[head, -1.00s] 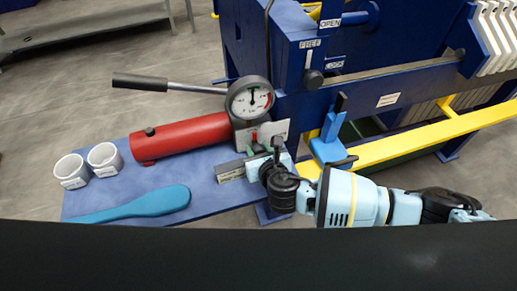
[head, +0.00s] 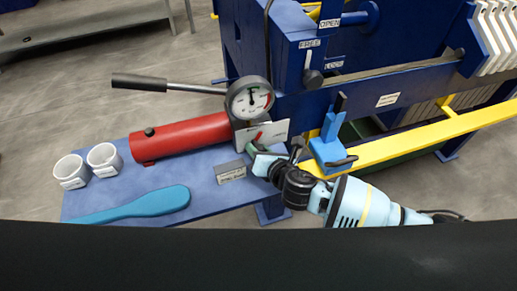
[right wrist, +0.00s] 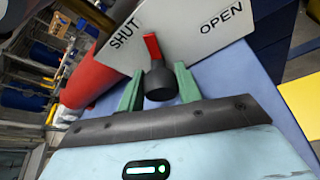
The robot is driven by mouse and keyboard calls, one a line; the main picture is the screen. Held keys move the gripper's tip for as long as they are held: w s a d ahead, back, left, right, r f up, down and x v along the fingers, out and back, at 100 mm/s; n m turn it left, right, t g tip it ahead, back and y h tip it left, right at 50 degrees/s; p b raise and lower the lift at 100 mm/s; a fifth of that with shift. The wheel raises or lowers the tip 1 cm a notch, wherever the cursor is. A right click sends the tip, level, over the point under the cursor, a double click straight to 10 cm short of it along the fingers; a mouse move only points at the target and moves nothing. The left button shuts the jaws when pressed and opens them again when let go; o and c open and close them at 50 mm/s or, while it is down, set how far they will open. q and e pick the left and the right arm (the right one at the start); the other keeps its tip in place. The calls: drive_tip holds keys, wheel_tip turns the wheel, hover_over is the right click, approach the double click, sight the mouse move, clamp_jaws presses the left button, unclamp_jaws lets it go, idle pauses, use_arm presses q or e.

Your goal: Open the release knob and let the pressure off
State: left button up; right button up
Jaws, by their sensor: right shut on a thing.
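The release knob (right wrist: 158,82) is black with a red pointer (right wrist: 152,46). In the right wrist view the pointer stands between the words SHUT and OPEN on a pale plate (right wrist: 185,38), leaning slightly to the SHUT side. My right gripper (right wrist: 158,84) has its green fingers closed on either side of the knob; in the head view it (head: 254,152) is at the plate below the gauge, hiding most of the knob. The round pressure gauge (head: 249,99) has a white face with a red mark at right; its reading is too small to tell. My left gripper is out of view.
A red pump cylinder (head: 180,137) with a long handle (head: 140,82) lies left of the gauge on a blue bench (head: 100,205). Two white cups (head: 71,170) and a teal paddle (head: 150,202) are there. The blue press frame and a yellow rail (head: 400,146) stand right.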

drive_tip(key=shift+m+y, duration=0.3)
drive_tip(key=shift+m, duration=0.1)
idle(0.3)
drive_tip(key=o, duration=0.7)
drive_tip(key=shift+d, duration=0.1)
drive_tip(key=shift+v, duration=3.95)
